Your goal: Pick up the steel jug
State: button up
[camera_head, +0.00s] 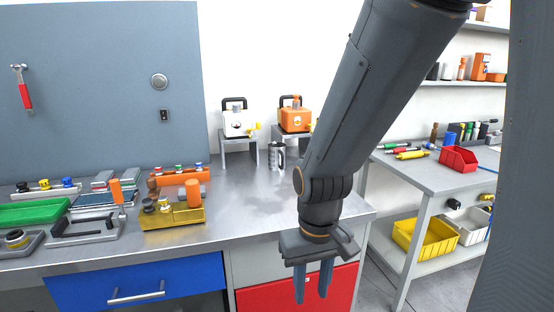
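The steel jug (277,156) stands upright at the back of the metal worktop, between two small stands. It is a small grey metal vessel and looks unobstructed from this side. My gripper (314,288) hangs pointing down in front of the worktop's front edge, before the red drawer, well nearer to me than the jug and lower in the picture. Its two blue-grey fingers are apart with nothing between them. My arm comes down from the upper right and passes just right of the jug in the picture.
The worktop (243,196) is clear in front of the jug. A white canister (238,122) and an orange canister (294,119) sit on stands behind it. A brass block (172,216) and several tools fill the left. A side table (437,180) stands right.

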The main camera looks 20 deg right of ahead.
aim_at(277, 150)
jog(key=k, duration=0.6)
jog(key=z, duration=0.75)
jog(key=i, duration=0.9)
jog(key=u, duration=0.6)
jog(key=i, duration=0.85)
jog(key=u, duration=0.15)
